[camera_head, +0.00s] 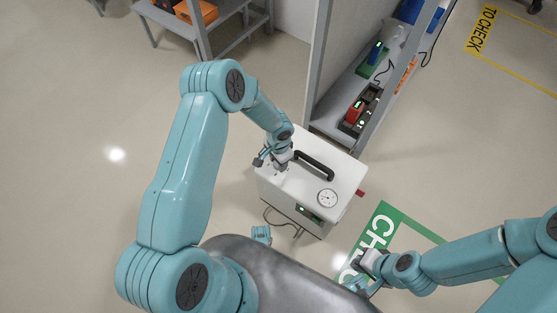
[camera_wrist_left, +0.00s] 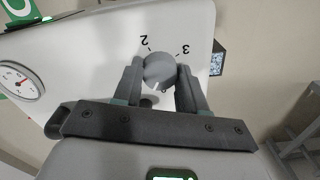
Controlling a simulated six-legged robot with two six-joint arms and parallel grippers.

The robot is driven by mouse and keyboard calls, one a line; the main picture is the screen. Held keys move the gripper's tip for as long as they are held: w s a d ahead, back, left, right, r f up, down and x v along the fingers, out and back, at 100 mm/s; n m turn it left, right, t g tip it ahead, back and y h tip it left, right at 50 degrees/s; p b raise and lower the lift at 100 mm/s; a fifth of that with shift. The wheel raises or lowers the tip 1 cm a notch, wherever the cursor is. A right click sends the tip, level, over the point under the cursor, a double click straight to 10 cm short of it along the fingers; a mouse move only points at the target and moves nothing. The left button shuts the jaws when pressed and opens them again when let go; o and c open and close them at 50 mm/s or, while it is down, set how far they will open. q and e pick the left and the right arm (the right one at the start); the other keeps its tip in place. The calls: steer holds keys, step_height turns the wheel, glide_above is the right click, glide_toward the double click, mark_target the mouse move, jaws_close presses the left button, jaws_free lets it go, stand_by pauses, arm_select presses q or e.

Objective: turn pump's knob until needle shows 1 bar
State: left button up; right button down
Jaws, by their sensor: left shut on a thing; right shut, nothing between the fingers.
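The pump (camera_head: 345,172) is a white box on the floor with a black handle (camera_head: 314,165) on top. Its round gauge (camera_head: 327,197) also shows at the left of the left wrist view (camera_wrist_left: 22,83), with a red needle; I cannot read its value. The grey knob (camera_wrist_left: 159,70) has the printed marks 2 and 3 beside it, and a short white line on its lower side. My left gripper (camera_head: 276,159) is shut on the knob, one finger on each side; the arm hides the knob in the head view. My right gripper (camera_head: 360,276) is shut and empty, apart from the pump.
A grey shelf unit (camera_head: 318,70) with devices stands just behind the pump. A cable (camera_head: 275,222) lies in front of the pump. A green floor marking (camera_head: 395,215) lies to the right. A grey table (camera_head: 222,40) stands at the back left.

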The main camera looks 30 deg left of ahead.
arm_select(q)
steer(key=o, duration=1.1)
steer(key=shift+c, duration=0.2)
step_height(320, 180, up, 16)
steer(key=p, duration=0.4)
steer(key=shift+r+p, duration=0.2)
steer(key=shift+p, duration=0.1)
steer(key=s+d+f+n+h, duration=0.25)
steer(key=s+d, duration=0.35)
steer(key=s, duration=0.4)
steer(key=s+d+f+n+h, duration=0.2)
steer(key=s+d+f+n, duration=0.25)
steer(key=s, duration=0.55)
step_height(320, 180, up, 21)
steer(key=p, duration=2)
steer(key=shift+w+d, duration=0.2)
steer(key=shift+d, duration=0.15)
steer(key=shift+y, duration=0.25)
